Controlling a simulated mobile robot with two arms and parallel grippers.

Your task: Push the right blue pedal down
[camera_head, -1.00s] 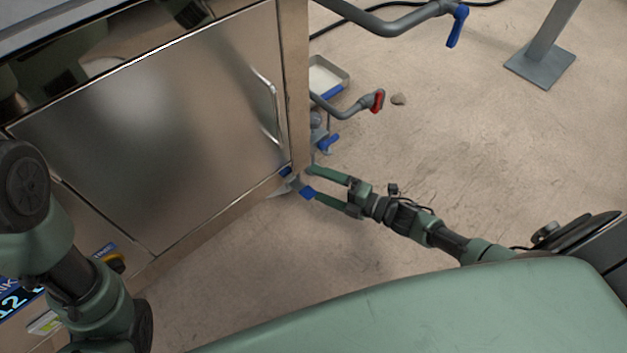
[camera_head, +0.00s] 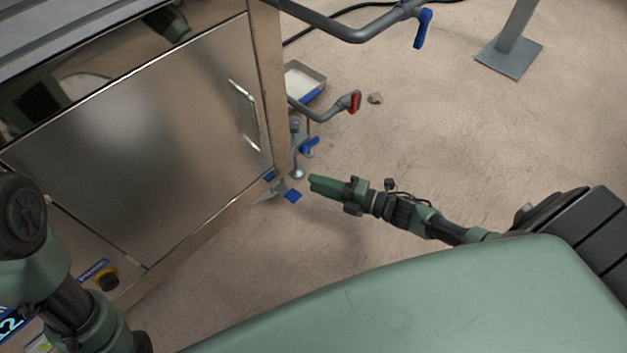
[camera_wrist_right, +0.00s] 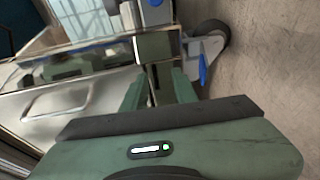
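A blue pedal (camera_head: 293,196) sits low at the near right corner of the steel cabinet (camera_head: 140,130), with a small blue part (camera_head: 270,175) just behind it. Another blue lever (camera_head: 310,146) is further back by the cabinet's side. My right gripper (camera_head: 312,183) is just right of the near pedal, with a small gap, and its fingers overlap in the head view. In the right wrist view a gap shows between the two fingers (camera_wrist_right: 158,85), with nothing held. There a blue pedal (camera_wrist_right: 203,68) on a caster (camera_wrist_right: 210,38) stands beyond the right finger. My left gripper is out of view.
A red-handled pipe (camera_head: 354,102) and a blue-handled pipe (camera_head: 423,28) jut from the cabinet's right side. A grey post base (camera_head: 508,58) stands at the far right. The floor between is mostly clear.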

